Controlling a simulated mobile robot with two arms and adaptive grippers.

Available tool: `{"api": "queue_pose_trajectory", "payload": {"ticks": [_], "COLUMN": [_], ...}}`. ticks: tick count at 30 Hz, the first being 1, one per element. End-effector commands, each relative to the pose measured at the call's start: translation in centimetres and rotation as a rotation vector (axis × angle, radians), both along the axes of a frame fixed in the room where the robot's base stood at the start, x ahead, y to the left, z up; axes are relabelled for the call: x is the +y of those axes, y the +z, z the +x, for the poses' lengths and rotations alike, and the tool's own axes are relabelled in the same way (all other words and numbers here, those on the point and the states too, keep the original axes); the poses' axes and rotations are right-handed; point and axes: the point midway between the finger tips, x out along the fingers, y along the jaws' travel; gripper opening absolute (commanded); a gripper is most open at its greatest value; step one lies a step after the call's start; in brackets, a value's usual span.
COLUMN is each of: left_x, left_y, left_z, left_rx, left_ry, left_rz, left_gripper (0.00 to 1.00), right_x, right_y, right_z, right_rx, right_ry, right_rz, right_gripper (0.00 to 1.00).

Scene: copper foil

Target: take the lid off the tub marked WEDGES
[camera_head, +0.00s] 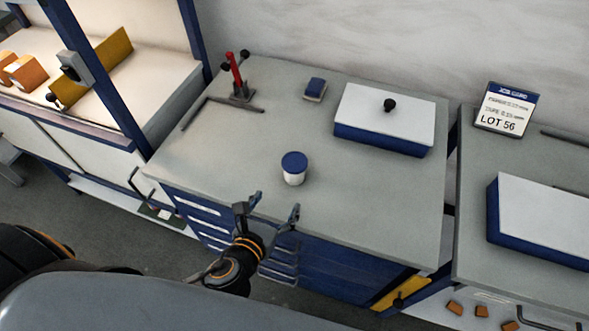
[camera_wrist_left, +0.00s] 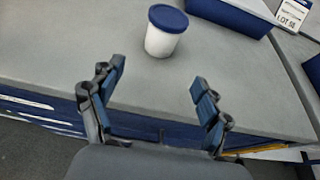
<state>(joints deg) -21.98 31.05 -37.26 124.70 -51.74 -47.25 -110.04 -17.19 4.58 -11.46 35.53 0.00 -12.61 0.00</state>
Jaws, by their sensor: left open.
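A small white tub (camera_head: 293,178) with a blue lid (camera_head: 294,160) stands upright on the grey bench top, near its front edge. The lid is on the tub. No marking can be read on it. In the left wrist view the tub (camera_wrist_left: 160,43) and its lid (camera_wrist_left: 168,18) show at the top, beyond the fingers. My left gripper (camera_head: 275,203) is open and empty, at the front edge of the bench, short of the tub. Its two blue-tipped fingers (camera_wrist_left: 158,83) are spread wide in the left wrist view. My right gripper is not in view.
A white-topped blue box (camera_head: 365,112) with a black knob stands at the back right of the bench. A small blue block (camera_head: 315,88) and a red-handled clamp (camera_head: 238,85) stand at the back. The bench around the tub is clear.

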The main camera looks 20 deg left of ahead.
Motion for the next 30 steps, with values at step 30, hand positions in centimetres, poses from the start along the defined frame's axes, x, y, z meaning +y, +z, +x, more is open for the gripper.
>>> {"api": "queue_pose_trajectory", "payload": {"ticks": [30], "left_x": [-0.5], "left_y": [-4.2], "left_z": [11.2], "left_rx": [0.003], "left_ry": [0.005], "left_rz": [-0.007], "left_gripper": [0.77], "right_x": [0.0], "right_y": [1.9], "right_z": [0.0], "right_rx": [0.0], "right_ry": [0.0], "right_rz": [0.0], "right_gripper": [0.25]}}
